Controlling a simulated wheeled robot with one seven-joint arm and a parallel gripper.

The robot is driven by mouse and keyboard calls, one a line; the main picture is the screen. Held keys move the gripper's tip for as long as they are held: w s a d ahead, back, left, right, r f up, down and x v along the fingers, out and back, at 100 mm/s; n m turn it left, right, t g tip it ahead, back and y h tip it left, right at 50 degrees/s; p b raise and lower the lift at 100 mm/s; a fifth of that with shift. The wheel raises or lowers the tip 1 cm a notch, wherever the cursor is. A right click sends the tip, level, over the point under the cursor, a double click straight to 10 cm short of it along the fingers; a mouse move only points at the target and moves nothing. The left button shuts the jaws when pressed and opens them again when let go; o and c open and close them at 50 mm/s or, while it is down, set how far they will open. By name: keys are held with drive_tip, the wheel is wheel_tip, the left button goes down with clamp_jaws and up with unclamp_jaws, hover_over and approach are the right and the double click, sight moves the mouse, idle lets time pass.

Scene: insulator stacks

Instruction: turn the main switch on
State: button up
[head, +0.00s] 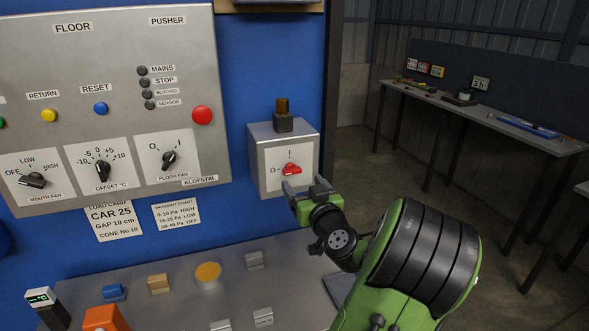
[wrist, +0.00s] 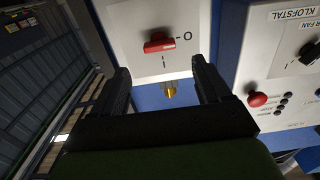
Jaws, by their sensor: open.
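The main switch is a red rotary handle (head: 291,169) on the white plate of a grey box (head: 265,170), right of the big control panel. The handle lies about level, in line with the O mark; the I mark is above it. In the wrist view, which is turned over, the red handle (wrist: 160,43) lies flat with O to its right and I below. My gripper (head: 307,187) is open and empty just in front of the box. Its fingers (wrist: 161,70) stand either side of the handle in the wrist picture, apart from it.
An amber lamp (head: 283,107) stands on top of the box. The grey control panel (head: 120,120) with knobs and buttons is close on the left. Below is a bench (head: 185,300) with small blocks and a round orange-topped piece (head: 208,274). Open floor lies to the right.

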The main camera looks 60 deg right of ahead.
sight(294, 172)
drive_tip(key=p+x, duration=0.1)
drive_tip(key=x, duration=0.6)
drive_tip(key=shift+f, duration=0.1)
drive_tip(key=shift+c, duration=0.4)
drive_tip(key=c, duration=1)
